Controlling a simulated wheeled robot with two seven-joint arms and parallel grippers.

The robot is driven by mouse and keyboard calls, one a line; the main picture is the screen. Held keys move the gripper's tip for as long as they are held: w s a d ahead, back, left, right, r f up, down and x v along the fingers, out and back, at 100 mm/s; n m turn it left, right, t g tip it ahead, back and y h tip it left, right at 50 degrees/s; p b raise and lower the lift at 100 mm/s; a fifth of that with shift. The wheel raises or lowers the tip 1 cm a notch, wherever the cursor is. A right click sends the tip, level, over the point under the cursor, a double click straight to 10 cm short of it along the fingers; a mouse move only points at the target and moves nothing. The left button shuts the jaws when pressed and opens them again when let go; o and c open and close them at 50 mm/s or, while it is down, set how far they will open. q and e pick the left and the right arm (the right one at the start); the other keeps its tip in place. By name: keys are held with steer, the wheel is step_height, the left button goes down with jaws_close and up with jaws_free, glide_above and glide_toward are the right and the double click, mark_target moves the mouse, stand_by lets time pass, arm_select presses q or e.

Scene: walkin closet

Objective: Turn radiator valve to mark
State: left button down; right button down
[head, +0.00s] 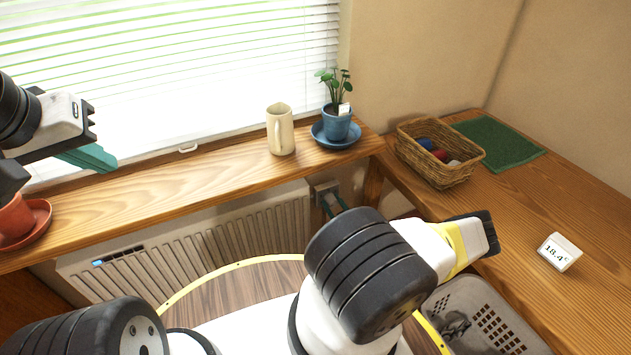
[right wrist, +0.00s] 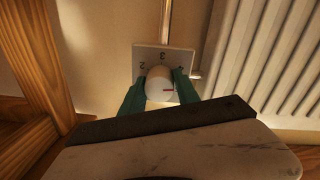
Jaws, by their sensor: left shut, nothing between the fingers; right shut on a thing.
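The radiator valve is a white round knob (right wrist: 160,82) with a short red line, in front of a pale plate (right wrist: 150,53) marked with digits that look like 2, 3 and 4. The red line lies on the knob's right side in the right wrist view. My right gripper (right wrist: 160,90) is shut on the knob, one green finger on each side. In the head view my right gripper (head: 332,204) shows beside the radiator's right end, mostly behind my arm, and the knob is hidden. My left gripper (head: 92,158) is shut and empty above the sill at left.
The radiator (head: 210,245) is under the wooden sill (head: 190,190). On the sill are a cream jug (head: 281,130), a blue potted plant (head: 337,124) and a terracotta pot (head: 14,219). A wicker basket (head: 440,165), green mat (head: 500,142) and 18.4 display (head: 559,252) are at right, above a grey basket (head: 485,318).

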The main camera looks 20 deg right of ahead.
steer(key=m, duration=0.3)
steer(key=shift+f+m, duration=0.1)
steer(key=shift+m, duration=0.3)
steer(key=shift+s+m, duration=0.1)
steer(key=shift+m, duration=1.7)
steer(key=c, duration=0.9)
jaws_free()
steer(key=s, duration=0.7)
steer(key=shift+s+d+r, duration=0.2)
steer(key=shift+s, duration=0.15)
